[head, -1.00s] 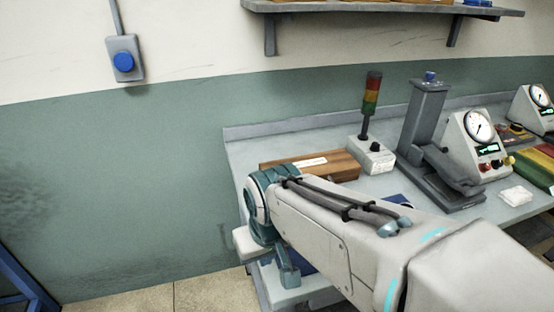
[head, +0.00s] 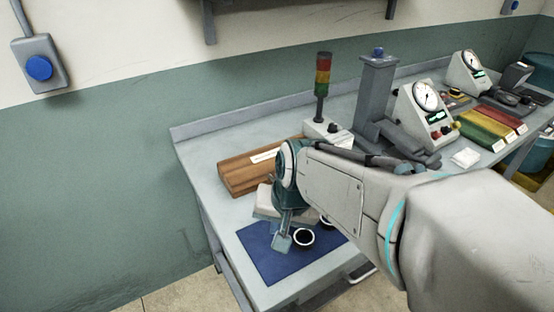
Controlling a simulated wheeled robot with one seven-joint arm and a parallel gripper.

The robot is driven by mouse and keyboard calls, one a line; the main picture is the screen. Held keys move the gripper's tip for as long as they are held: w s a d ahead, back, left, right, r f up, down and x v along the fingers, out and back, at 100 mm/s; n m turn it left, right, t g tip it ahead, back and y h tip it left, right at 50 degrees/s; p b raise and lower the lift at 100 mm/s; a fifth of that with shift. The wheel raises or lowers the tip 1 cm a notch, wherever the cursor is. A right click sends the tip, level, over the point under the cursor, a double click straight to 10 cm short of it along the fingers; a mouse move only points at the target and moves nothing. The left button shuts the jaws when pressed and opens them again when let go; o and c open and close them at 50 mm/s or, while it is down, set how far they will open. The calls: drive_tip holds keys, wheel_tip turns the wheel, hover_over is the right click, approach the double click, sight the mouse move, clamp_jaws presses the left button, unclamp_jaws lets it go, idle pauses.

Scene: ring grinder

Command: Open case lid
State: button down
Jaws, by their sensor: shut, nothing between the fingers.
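The case is a long brown wooden box (head: 243,176) with a pale label on its top, lying near the back left of the bench. Its lid looks down; its right end is partly behind my wrist. My gripper (head: 281,242) hangs from the teal wrist, in front of the case and over the blue mat, apart from the case. It is shut and holds nothing; its fingertips are hard to make out.
A blue mat (head: 262,262) with dark-topped round cups (head: 303,238) lies below my gripper. A signal lamp (head: 322,88) on a white box stands right of the case, then a grey press (head: 376,95) and gauge boxes (head: 424,112). The bench (head: 205,160) is bare left of the case.

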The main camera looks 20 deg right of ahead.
drive_tip(key=w+d+f+m+t+p, duration=0.15)
drive_tip(key=w+d+m, duration=0.45)
drive_tip(key=m, duration=0.8)
drive_tip(key=w+d+m+t+p, duration=0.15)
drive_tip(key=w+d+m, duration=0.5)
drive_tip(key=m, duration=0.75)
drive_tip(key=shift+t, duration=0.4)
drive_tip(key=b+x, duration=0.1)
drive_tip(key=x, duration=0.2)
drive_tip(key=a+b+x, duration=0.1)
drive_tip(key=b+x, duration=0.1)
drive_tip(key=x, duration=0.2)
drive_tip(key=a+b+x, duration=0.1)
drive_tip(key=b+x, duration=0.1)
drive_tip(key=x, duration=0.2)
drive_tip(key=shift+w+r, duration=0.4)
drive_tip(key=shift+r, duration=0.15)
